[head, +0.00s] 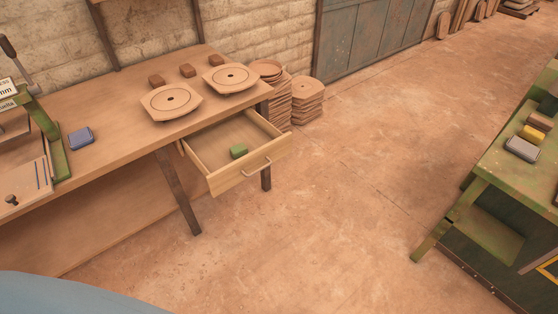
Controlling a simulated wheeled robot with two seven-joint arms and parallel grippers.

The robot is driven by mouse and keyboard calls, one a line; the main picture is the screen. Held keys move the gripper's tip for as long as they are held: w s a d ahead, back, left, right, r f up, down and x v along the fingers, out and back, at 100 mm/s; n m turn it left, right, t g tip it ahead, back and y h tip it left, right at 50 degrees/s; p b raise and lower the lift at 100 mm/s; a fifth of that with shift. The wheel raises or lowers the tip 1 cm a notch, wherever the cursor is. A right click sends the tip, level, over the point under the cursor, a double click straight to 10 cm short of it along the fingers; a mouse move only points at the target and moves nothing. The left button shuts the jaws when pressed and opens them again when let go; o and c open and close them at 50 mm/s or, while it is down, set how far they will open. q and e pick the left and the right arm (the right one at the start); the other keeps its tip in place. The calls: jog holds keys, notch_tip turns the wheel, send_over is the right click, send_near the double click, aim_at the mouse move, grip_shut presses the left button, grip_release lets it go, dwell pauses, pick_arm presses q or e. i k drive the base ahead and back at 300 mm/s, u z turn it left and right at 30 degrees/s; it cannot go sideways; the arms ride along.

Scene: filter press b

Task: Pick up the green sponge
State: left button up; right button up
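The green sponge (238,151) lies inside an open wooden drawer (226,182), near the drawer's front wall. The drawer is pulled out from under the right end of a wooden workbench (117,107) and has a pale metal handle (257,168) on its front. Nothing covers the sponge from above in this view. Neither of my grippers shows in the head view.
Stacked discs (306,101) stand behind the drawer. A green table (501,164) is at right. The floor between is clear.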

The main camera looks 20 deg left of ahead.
aim_at(239, 151)
jog(key=z, duration=0.1)
jog(key=i, duration=0.85)
jog(key=u, duration=1.2)
jog(key=i, duration=0.75)
jog(key=u, duration=0.85)
